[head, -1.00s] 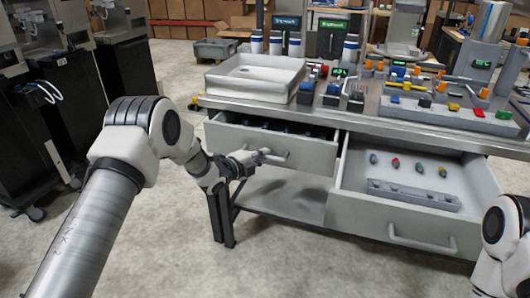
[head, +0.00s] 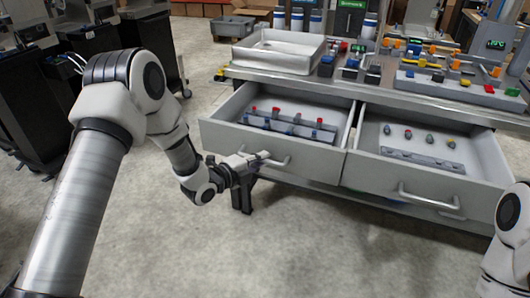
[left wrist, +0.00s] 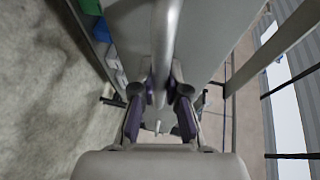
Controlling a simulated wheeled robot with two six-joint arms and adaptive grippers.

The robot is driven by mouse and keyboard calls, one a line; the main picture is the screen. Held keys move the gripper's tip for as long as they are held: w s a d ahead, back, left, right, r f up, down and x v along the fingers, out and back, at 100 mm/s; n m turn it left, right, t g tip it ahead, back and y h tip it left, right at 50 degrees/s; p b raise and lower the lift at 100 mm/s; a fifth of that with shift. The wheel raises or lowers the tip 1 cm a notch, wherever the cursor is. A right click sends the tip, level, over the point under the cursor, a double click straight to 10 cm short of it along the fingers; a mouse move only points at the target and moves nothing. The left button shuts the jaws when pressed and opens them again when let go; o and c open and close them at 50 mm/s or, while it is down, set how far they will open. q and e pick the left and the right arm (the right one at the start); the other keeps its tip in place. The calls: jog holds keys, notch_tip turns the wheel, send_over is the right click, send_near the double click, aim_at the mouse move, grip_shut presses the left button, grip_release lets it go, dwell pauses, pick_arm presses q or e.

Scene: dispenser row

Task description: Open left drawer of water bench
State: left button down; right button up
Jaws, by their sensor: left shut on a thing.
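The left drawer (head: 235,138) of the bench stands pulled out in the head view, with several red-topped small items on a grey rack (head: 290,128) inside. Its bar handle (head: 283,162) is on the front face. My left gripper (head: 262,157) is at the left end of this handle. In the left wrist view, the fingers (left wrist: 160,98) of my left gripper are closed around the handle bar (left wrist: 163,45). My right arm shows at the right edge of the head view, with its gripper out of frame.
The right drawer (head: 375,175) is also open, with several small items and a grey strip inside. The benchtop (head: 350,82) holds a white tray (head: 280,50) and several coloured parts. Bare concrete floor lies in front of the bench.

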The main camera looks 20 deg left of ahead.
pick_arm(q)
jog(key=shift+s, duration=0.15)
jog(key=c, duration=1.2)
grip_release()
jog(key=v, duration=1.2)
